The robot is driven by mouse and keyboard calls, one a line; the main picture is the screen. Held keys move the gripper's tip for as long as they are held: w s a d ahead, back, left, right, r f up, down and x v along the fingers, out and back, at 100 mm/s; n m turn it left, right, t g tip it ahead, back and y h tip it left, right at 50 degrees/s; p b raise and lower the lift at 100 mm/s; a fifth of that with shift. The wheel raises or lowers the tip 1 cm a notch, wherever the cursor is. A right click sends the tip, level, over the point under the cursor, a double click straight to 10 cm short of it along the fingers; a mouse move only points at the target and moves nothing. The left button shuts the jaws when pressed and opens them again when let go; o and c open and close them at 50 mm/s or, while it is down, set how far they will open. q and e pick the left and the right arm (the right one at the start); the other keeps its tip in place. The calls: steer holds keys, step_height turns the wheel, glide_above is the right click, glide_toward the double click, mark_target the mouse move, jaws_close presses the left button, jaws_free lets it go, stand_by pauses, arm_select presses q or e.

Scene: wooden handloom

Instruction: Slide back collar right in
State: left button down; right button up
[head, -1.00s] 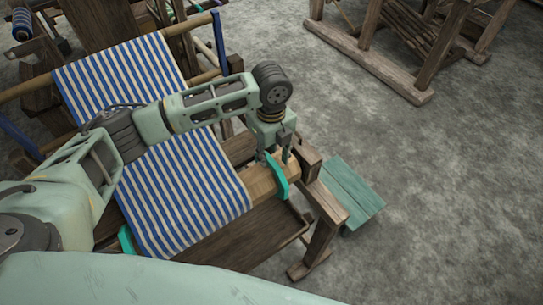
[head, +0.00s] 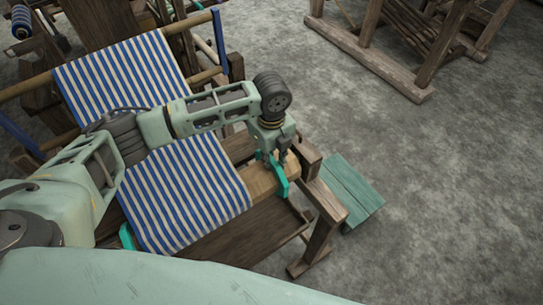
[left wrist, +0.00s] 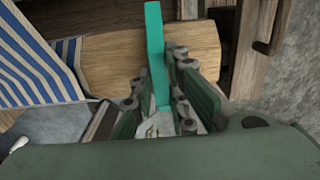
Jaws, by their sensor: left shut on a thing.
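The right back collar (head: 281,184) is a flat teal piece on the wooden beam, near the beam's right end and apart from the striped cloth's edge. My left gripper (head: 272,157) reaches down to it from above and is shut on it. In the left wrist view the collar (left wrist: 155,50) stands upright across the wooden beam (left wrist: 110,65), with its lower end between the fingers of my left gripper (left wrist: 165,105). Bare beam shows between collar and cloth. Another teal collar (head: 127,238) shows partly at the cloth's left edge. My right gripper is out of view.
Blue and white striped cloth (head: 190,195) covers the beam to the left. A dark wooden frame post (head: 320,200) stands close right of the beam's end. Open grey floor (head: 450,200) is at the right.

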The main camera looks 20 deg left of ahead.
mark_target(248, 178)
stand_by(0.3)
arm_select(q)
steer(key=shift+s+a+r+p, duration=0.1)
steer(key=shift+s+a+p, duration=0.05)
steer(key=shift+p, duration=0.15)
steer(key=s+a+p, duration=0.4)
steer(key=s+p, duration=0.1)
steer(key=shift+s+a+r, duration=0.1)
steer(key=shift+s, duration=0.15)
steer(key=shift+s+a, duration=0.15)
steer(key=shift+s, duration=0.05)
steer(key=shift+w+f, duration=0.1)
steer(key=shift+f, duration=0.15)
steer(key=c, duration=1.7)
jaws_free()
steer(key=shift+s+a, duration=0.1)
steer(key=shift+s, duration=0.1)
steer(key=shift+w+r, duration=0.1)
steer(key=shift+r, duration=0.15)
step_height(248, 178, up, 12)
steer(key=shift+f, duration=0.2)
